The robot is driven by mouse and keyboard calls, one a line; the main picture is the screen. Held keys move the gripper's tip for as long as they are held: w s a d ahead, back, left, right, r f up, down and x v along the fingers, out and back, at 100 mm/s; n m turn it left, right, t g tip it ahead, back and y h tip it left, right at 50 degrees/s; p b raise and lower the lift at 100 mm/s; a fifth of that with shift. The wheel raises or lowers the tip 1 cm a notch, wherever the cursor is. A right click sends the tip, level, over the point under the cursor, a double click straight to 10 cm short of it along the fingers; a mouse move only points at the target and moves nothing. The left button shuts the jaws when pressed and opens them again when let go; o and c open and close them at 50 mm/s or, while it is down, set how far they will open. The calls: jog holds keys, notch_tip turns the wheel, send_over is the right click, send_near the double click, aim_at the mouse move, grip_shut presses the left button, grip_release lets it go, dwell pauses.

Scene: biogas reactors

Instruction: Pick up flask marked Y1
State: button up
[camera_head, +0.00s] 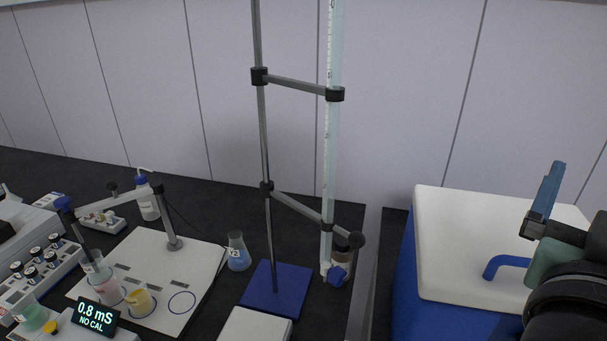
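A small conical flask (238,252) with blue liquid stands on the dark bench, between the white board and the burette stand. It has a white label, but the mark is too small to read surely. No flask clearly reads Y1. A brown-toned vessel (341,262) stands behind the burette's lower end and is partly hidden. My gripper (545,195) is at the right edge, in front of the cooler and far from the flask. One blue-grey finger shows; whether it is open or shut is not clear, and no held object shows.
A burette stand with a blue base (262,290) rises mid-bench. A meter (95,316) stands in front. A blue cooler with a white lid (455,240) fills the right.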

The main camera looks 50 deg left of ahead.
jog(key=s+a+f+n+g+y+p, duration=0.2)
jog(key=s+a+f+n+g+p, duration=0.1)
jog(key=a+f+n+g+p, duration=0.95)
jog(key=s+a+f+n+g+h+p, duration=0.1)
jog(key=s+a+f+n+g, duration=0.35)
jog(key=s+f, duration=0.4)
jog(key=s+a+f+n+g+h+p, duration=0.25)
jog(key=s+f+n, duration=0.4)
jog(key=s, duration=0.35)
jog(key=shift+y, duration=0.45)
jog(key=f, duration=0.4)
jog(key=f+b, duration=0.1)
jog(key=f, duration=0.1)
jog(key=shift+s+a+f, duration=0.1)
jog(key=shift+s+f, duration=0.15)
jog(key=shift+f, duration=0.15)
jog(key=shift+w+d+f+p, duration=0.1)
jog(key=shift+f+p, duration=0.2)
jog(key=shift+f, duration=1.3)
jog(key=shift+d+f+p, duration=0.1)
jog(key=shift+f+p, duration=0.15)
jog(key=shift+f, duration=1.3)
jog(key=shift+c, duration=0.3)
